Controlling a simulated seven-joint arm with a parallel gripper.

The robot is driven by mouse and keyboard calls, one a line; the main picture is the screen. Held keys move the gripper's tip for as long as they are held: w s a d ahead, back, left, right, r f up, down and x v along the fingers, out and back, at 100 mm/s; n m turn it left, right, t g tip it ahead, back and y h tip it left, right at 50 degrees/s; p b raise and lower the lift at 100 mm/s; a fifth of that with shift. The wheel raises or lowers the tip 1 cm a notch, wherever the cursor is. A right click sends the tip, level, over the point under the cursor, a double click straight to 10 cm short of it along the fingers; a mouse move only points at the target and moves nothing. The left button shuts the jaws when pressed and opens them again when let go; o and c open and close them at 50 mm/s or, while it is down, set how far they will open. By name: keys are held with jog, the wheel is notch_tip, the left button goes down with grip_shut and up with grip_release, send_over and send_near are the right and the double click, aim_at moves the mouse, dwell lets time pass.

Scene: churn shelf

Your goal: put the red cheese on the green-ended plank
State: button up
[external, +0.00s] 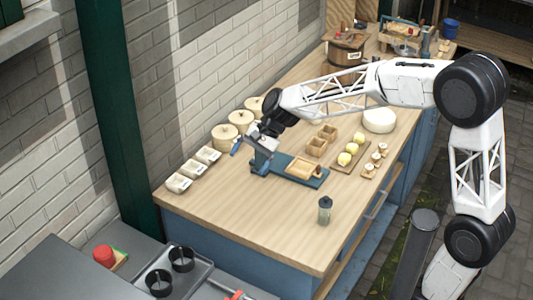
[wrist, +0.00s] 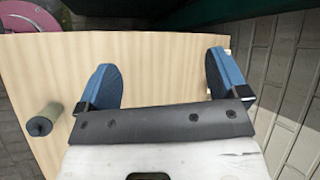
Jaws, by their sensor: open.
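A red round cheese (external: 104,253) shows at the lower left of the external view. My gripper (external: 247,150) is above the left part of the wooden table, well away from the cheese and plank. In the wrist view my gripper (wrist: 163,82) has its blue fingers wide apart, with only bare tabletop between them.
A dark bottle (external: 325,210) stands near the table's front edge. A blue stand with a wooden tray (external: 303,168) is close to my gripper. Black cups (external: 182,258) stand near the plank.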

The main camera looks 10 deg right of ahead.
jog(key=s+d+n+t+h, duration=0.1)
jog(key=s+d+n+h, duration=0.1)
jog(key=s+d, duration=0.5)
jog(key=s+d+n+t+h, duration=0.1)
jog(key=s+d, duration=0.5)
jog(key=d, duration=1.3)
jog(key=s+d+r+n+t+h, duration=0.1)
jog(key=s+d+n+t+h, duration=0.1)
jog(key=s+d, duration=0.5)
jog(key=d+t+h, duration=0.1)
jog(key=d+h, duration=0.1)
jog(key=d, duration=0.4)
jog(key=shift+s+d+n+h, duration=0.3)
jog(key=shift+d+h, duration=0.1)
